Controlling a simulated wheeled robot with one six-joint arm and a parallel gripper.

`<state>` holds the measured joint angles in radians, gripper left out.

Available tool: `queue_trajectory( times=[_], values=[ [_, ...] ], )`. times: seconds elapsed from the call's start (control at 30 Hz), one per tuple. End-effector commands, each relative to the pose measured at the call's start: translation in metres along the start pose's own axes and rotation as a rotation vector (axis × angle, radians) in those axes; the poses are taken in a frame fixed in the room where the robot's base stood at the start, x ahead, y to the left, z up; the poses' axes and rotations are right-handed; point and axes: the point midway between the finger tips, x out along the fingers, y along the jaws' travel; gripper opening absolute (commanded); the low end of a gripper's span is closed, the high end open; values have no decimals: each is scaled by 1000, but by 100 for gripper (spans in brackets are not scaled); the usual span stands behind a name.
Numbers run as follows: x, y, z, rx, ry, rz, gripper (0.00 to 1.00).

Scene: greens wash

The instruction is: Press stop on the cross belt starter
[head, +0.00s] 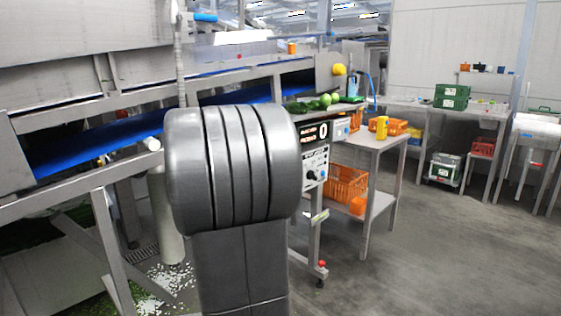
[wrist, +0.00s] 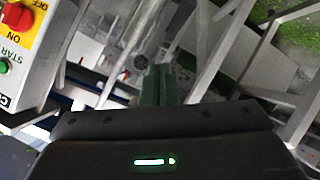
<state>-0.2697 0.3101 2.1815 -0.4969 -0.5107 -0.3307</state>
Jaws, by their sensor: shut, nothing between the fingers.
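A pale starter box (wrist: 28,60) is at the upper left of the wrist view, tilted and cut off by the frame edge. It has a red switch on a yellow plate (wrist: 18,18) marked ON and OFF, and a green button (wrist: 4,67) beside the word START. Its lower label is cut off, so I cannot read which belt it names. No stop button shows. My gripper (wrist: 157,82) is shut and empty in the middle of the wrist view, to the right of the box and apart from it. In the head view my arm hides the gripper.
A blue belt (head: 90,145) on a steel frame runs along the left. A panel with a display (head: 316,133) and a dial box (head: 315,165) stands right of my arm. A steel table (head: 372,138) is beside it. The floor (head: 430,250) at right is clear.

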Motion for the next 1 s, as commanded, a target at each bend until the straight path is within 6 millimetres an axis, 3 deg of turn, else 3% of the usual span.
queue_trajectory(
  times=[0.03, 0.2, 0.3, 0.4, 0.57, 1.0],
  values=[
    [3, 9, -38, -51, 99, -2, 0],
    [9, 12, -129, -190, 413, 0, 0],
    [6, 9, -164, -238, 550, 1, 0],
    [2, 6, -186, -266, 642, 2, 0],
    [-1, 4, -198, -281, 699, 4, 0],
    [-1, 4, -198, -281, 700, 5, 0]
  ],
)
